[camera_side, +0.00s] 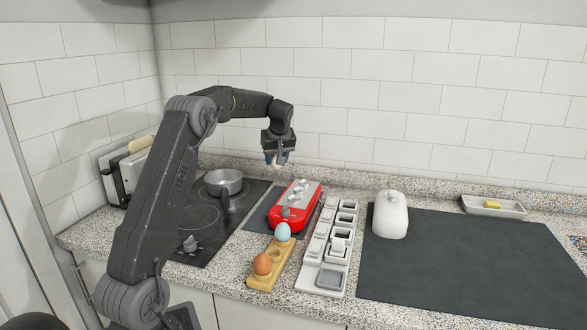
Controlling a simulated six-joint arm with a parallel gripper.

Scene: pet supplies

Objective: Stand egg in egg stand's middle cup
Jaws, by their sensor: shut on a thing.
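The wooden egg stand (259,283) lies near the counter's front edge. A brown egg (263,264) stands in its near cup and a pale blue egg (283,232) in its far cup. The middle cup (273,253) between them is empty. My gripper (277,162) is high above the counter, pointing down, behind and above the stand. It is shut on a small whitish thing, which looks like an egg. The fingers hide much of it, so its tilt cannot be told.
A red appliance (279,219) with a silver top sits just behind the stand. A white tray of blocks (333,291) lies to its right. A pot (223,182) stands on the dark hob at left. A white rounded object (390,215) stands by the mostly clear dark mat (460,265).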

